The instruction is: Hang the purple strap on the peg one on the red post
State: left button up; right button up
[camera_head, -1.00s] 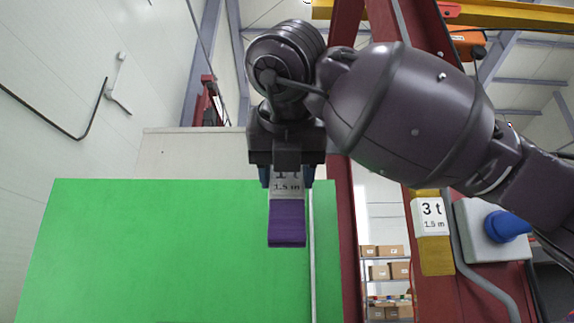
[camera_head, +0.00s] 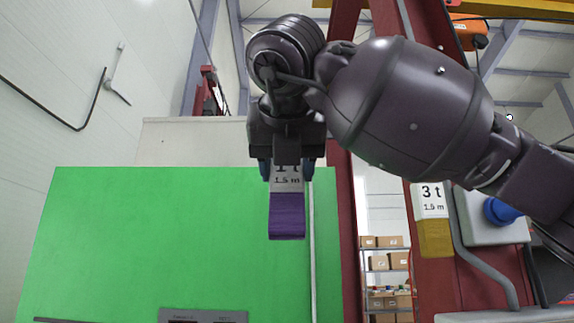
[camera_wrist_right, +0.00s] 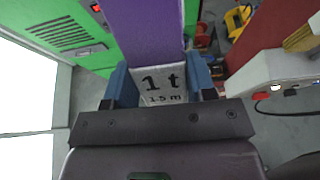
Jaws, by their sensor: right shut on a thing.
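The purple strap (camera_head: 287,216) hangs below my right gripper (camera_head: 287,172), which is shut on its white label marked 1 t, 1.5 m. In the right wrist view the purple strap (camera_wrist_right: 147,32) runs away from the blue fingers of my right gripper (camera_wrist_right: 160,86), with the label between them. The red post (camera_head: 343,215) stands just to the right of the gripper in the head view, partly covered by my right arm. I cannot make out peg one; my arm may hide it. My left gripper is not in view.
A yellow strap (camera_head: 435,238) with a 3 t label hangs at right, beside a grey box with a blue knob (camera_head: 499,211). A large green panel (camera_head: 160,245) fills the left and middle. Shelves with cartons (camera_head: 388,262) stand far behind.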

jog(key=o, duration=1.1)
jog(key=shift+c, duration=0.2)
jog(key=shift+o, duration=0.8)
jog(key=v, duration=1)
jog(key=shift+s+r+b, duration=0.15)
jog(key=shift+s+b, duration=0.25)
jog(key=shift+b, duration=0.05)
